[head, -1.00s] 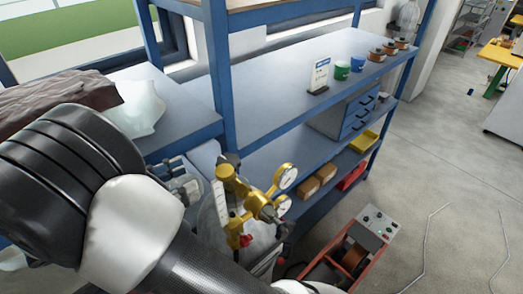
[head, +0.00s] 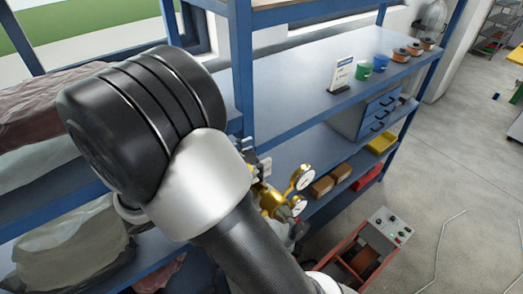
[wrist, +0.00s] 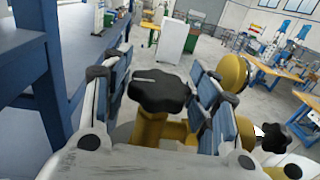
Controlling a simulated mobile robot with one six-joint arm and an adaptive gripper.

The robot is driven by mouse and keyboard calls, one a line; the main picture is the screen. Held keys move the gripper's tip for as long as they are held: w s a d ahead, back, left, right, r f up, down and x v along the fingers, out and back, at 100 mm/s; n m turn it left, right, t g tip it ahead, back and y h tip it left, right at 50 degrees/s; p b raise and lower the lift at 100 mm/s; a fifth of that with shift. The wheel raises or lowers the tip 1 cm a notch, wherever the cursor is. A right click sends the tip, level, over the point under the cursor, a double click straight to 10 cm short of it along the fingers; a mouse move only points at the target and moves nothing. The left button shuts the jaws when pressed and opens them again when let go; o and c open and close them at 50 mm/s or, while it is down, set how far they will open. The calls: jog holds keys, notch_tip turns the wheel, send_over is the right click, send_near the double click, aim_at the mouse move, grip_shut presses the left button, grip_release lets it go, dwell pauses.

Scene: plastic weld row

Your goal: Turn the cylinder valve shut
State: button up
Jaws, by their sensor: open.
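In the wrist view a black lobed knob (wrist: 160,91) with a white line on top sits on a yellow brass valve body (wrist: 152,130). My gripper (wrist: 160,66) is open, with one blue-padded finger on each side of the knob. A gap shows at the right finger; the left finger is close to the knob's edge, and contact is unclear. In the head view the brass regulator (head: 272,200) with two white-faced gauges (head: 303,178) shows beside my arm. The knob is hidden there, and only a little of my gripper (head: 256,166) shows.
A second black knob (wrist: 272,138) stands right of the gripper. Blue shelving (head: 243,70) rises close behind the regulator. A red-framed machine (head: 365,250) stands on the floor at lower right. Open floor (head: 440,165) lies to the right.

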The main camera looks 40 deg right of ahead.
aim_at(257, 156)
jog(key=shift+d, duration=1.5)
jog(key=c, duration=0.9)
jog(key=shift+d, duration=0.1)
jog(key=shift+c, duration=0.6)
